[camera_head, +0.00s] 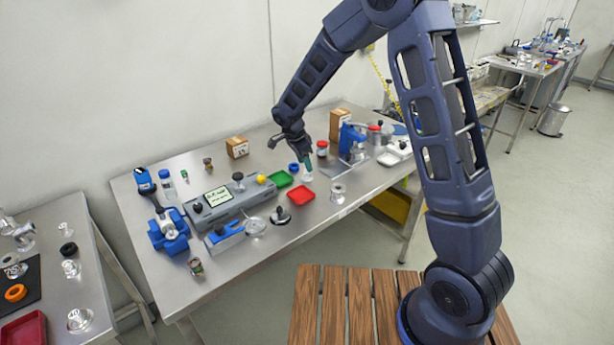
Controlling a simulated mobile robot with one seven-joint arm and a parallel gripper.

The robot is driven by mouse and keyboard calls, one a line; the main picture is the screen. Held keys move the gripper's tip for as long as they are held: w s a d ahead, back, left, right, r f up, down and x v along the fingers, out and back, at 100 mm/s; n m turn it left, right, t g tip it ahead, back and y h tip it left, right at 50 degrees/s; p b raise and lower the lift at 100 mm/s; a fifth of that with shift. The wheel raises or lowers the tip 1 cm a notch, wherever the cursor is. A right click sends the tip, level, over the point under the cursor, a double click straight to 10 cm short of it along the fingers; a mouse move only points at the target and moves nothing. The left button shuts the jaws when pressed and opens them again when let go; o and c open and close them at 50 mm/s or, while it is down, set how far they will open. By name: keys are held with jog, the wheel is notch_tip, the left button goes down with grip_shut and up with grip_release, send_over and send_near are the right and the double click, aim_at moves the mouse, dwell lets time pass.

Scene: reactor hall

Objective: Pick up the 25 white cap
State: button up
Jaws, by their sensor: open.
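A small pale, whitish piece (307,177) shows right below the gripper tip, between the green tray and the red-lidded jar. It is too small to tell whether it is the 25 white cap or whether the gripper touches it. I can read no number on any cap.
A blue ring (293,168) and a red-lidded jar (322,149) stand close by. A grey device (224,203) fills the left middle. The table's front right has free room.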

aim_at(307, 175)
jog(key=x, duration=0.3)
jog(key=shift+s+f, duration=0.1)
jog(key=shift+f, duration=0.1)
jog(key=c, duration=1.1)
jog(key=shift+o, duration=0.2)
jog(key=shift+r, duration=0.1)
